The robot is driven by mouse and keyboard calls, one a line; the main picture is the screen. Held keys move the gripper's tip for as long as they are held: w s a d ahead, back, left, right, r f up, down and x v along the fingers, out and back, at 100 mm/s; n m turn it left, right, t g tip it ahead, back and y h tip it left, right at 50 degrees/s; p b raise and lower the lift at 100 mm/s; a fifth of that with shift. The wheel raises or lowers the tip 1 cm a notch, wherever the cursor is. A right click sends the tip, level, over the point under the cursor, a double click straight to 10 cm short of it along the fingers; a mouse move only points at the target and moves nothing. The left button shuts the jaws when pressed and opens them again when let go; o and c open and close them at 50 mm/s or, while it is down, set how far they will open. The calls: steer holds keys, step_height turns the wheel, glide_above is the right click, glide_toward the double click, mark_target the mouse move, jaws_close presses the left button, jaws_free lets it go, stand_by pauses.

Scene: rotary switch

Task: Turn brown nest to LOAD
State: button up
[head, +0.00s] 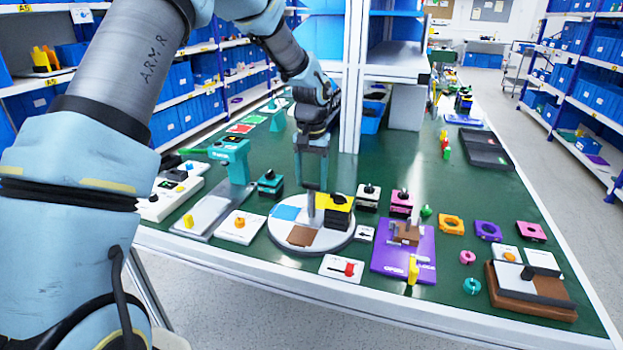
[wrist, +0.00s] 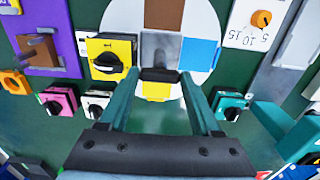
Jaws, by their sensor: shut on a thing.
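The round white turntable (head: 328,243) carries a brown nest (head: 303,236) at its front, a blue nest (head: 286,213) at its left and a yellow nest (wrist: 157,91) at the back. A grey upright post (head: 311,205) stands at its middle with a dark crossbar handle (wrist: 160,75) on top. My gripper (head: 311,184) comes down from above, its teal fingers either side of the handle and shut on it. In the wrist view the brown nest (wrist: 164,15) lies beyond the handle. A small white arrow plate (head: 365,233) lies right of the turntable; I cannot read LOAD on it.
A yellow box with a black knob (wrist: 110,58) stands close at the turntable's right side in the head view. A teal press (head: 235,160) stands to the left, a purple plate (head: 388,262) to the right. Several small knob boxes stand behind.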

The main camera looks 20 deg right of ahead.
jaws_close()
steer(key=shift+n, duration=0.5)
stand_by(0.3)
steer(key=shift+n+b, duration=0.45)
steer(key=shift+n, duration=1.25)
steer(key=shift+r+n, duration=0.1)
steer(key=shift+n, duration=2.2)
steer(key=shift+w+n+p, duration=0.1)
steer(key=shift+n+p, duration=0.4)
steer(key=shift+n, duration=1.9)
steer(key=shift+n+p, duration=0.6)
steer(key=shift+n, duration=1.5)
